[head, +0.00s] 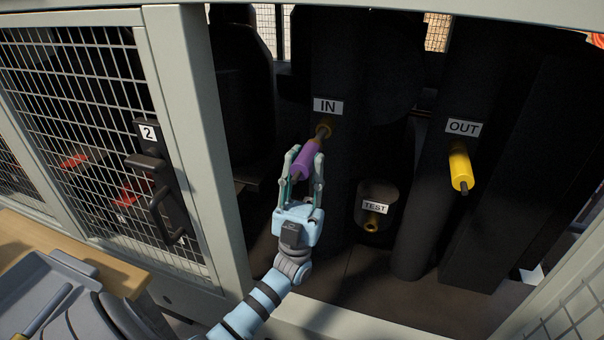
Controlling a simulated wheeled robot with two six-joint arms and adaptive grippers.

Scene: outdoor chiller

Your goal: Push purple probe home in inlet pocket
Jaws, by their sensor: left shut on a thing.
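The purple probe (306,159) is held between the fingers of my left gripper (304,166), which is shut on it. The probe tilts up and to the right, and its brass-coloured front end meets the inlet pocket (323,130), just below the IN label (328,106). A short brass length shows between the purple body and the pocket; how deep the tip sits cannot be told. My right gripper is not in view.
A yellow probe (460,170) sits under the OUT label (462,127) at right. The TEST pocket (372,222) is below, between them. A mesh door (90,120) with a handle stands at left. A grey tray (40,290) lies on a wooden surface at lower left.

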